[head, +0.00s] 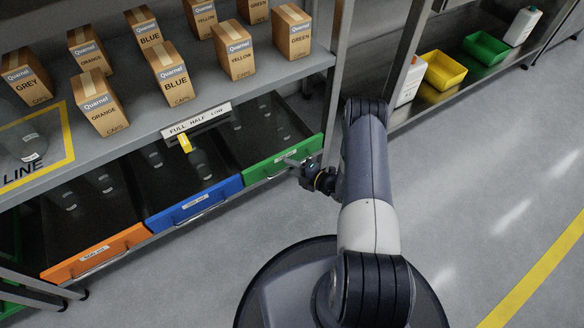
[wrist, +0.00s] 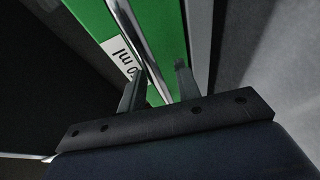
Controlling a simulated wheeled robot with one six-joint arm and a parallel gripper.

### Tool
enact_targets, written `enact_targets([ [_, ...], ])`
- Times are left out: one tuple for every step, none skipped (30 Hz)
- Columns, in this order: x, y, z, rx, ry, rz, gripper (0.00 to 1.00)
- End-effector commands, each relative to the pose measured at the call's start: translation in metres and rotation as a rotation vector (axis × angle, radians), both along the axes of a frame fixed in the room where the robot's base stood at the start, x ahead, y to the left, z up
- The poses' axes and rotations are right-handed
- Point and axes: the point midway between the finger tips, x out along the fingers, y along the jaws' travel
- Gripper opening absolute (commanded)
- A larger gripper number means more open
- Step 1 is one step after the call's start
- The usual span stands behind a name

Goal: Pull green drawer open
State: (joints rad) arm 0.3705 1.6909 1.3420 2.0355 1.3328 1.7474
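The green drawer (head: 270,167) is the right one of three coloured drawers under the shelf. Its front looks level with its neighbours. In the wrist view the green front (wrist: 90,12) fills the upper middle, with a white label partly hidden by a finger. The silver handle bar (wrist: 131,30) runs down between my fingers. My gripper (wrist: 159,68) is open, with one finger on each side of the bar and a gap showing on the right side. In the head view my gripper (head: 297,163) is at the green front; its fingertips are small there.
The blue drawer (head: 185,207) and orange drawer (head: 85,256) sit to the left. Cardboard boxes (head: 98,102) stand on the shelf above. A rack post (head: 336,80) rises beside the green drawer. Yellow bin (head: 443,72) and green bin (head: 487,47) are on the right. Floor in front is clear.

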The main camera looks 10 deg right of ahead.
Motion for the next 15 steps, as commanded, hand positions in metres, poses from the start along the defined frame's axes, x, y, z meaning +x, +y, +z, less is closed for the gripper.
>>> enact_targets([
  [0.0001, -0.0003, 0.0002, 0.000, 0.000, 0.000, 0.32],
  [0.0001, -0.0003, 0.0002, 0.000, 0.000, 0.000, 0.31],
  [0.0000, -0.0004, 0.0001, 0.000, 0.000, 0.000, 0.28],
  [0.0000, -0.0004, 0.0001, 0.000, 0.000, 0.000, 0.25],
  [0.0000, -0.0004, 0.0001, 0.000, 0.000, -0.001, 0.23],
  [0.0001, -0.0005, 0.0001, 0.000, 0.000, -0.001, 0.20],
  [0.0000, -0.0006, 0.0001, 0.000, 0.000, -0.001, 0.17],
  [0.0000, -0.0006, 0.0001, 0.000, 0.000, -0.001, 0.15],
  [0.0000, -0.0006, 0.0001, 0.000, 0.000, -0.001, 0.11],
  [0.0000, -0.0006, 0.0001, 0.000, 0.000, -0.001, 0.09],
  [0.0000, -0.0006, 0.0001, 0.000, 0.000, -0.001, 0.07],
  [0.0000, -0.0006, 0.0000, 0.000, 0.000, -0.001, 0.03],
  [0.0000, -0.0006, 0.0000, 0.000, 0.000, -0.001, 0.01],
  [-0.0001, -0.0006, 0.0001, 0.000, 0.000, -0.001, 0.00],
  [-0.0001, -0.0006, 0.0001, 0.000, 0.000, -0.001, 0.00],
])
